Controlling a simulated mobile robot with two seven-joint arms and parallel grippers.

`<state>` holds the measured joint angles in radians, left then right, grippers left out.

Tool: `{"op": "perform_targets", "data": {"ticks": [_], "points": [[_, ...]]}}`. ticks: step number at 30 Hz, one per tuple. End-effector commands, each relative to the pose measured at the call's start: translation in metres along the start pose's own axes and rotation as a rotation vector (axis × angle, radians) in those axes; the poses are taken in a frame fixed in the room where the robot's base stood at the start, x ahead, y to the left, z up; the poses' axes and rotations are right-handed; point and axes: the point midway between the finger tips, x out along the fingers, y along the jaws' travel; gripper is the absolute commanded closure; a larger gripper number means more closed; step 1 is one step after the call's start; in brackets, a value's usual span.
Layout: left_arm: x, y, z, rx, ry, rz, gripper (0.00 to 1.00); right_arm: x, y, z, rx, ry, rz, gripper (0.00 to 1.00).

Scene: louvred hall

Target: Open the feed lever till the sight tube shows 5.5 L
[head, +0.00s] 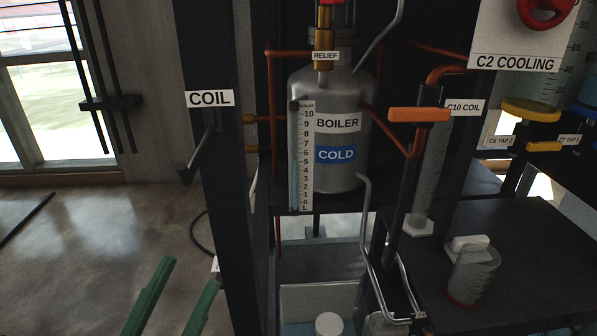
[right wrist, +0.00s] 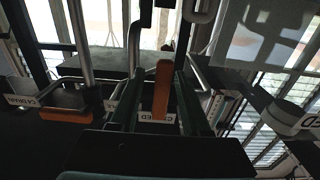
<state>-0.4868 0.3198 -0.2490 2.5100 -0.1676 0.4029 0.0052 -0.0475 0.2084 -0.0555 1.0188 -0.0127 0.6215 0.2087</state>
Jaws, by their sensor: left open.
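The grey boiler (head: 335,90) stands at the centre of the head view, with a COLD plate on it. Its sight tube (head: 295,160) runs beside a white scale (head: 307,160) numbered up to 10; I cannot make out a clear liquid level. In the right wrist view the orange feed lever (right wrist: 163,85) stands upright, its FEED label partly hidden. My right gripper (right wrist: 159,82) has its dark green fingers apart, one on each side of the lever, with gaps visible. My left gripper (head: 191,274) is open and empty, low at the left of the head view.
An orange handle (head: 419,115) sits by the C10 COIL label. A clear beaker (head: 473,275) stands on the dark bench (head: 520,245) at right. A dark post (head: 215,150) with the COIL label rises left of the boiler. Another orange handle (right wrist: 66,115) is at left in the right wrist view.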

Motion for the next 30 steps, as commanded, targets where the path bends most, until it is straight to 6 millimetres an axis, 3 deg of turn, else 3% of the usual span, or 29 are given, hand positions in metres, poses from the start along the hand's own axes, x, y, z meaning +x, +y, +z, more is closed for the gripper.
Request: {"op": "perform_targets", "data": {"ticks": [11, 24, 30], "points": [[0.002, 0.000, -0.002, 0.000, 0.002, 0.000, 0.50, -0.004, -0.002, 0.002, 0.004, -0.007, -0.002, 0.43], [0.015, -0.007, -0.015, -0.001, 0.004, -0.007, 0.50, -0.056, -0.002, 0.002, 0.005, -0.010, -0.002, 0.43], [0.018, -0.008, -0.017, -0.001, 0.004, -0.007, 0.50, -0.071, -0.002, 0.002, 0.005, -0.008, -0.002, 0.43]]}}
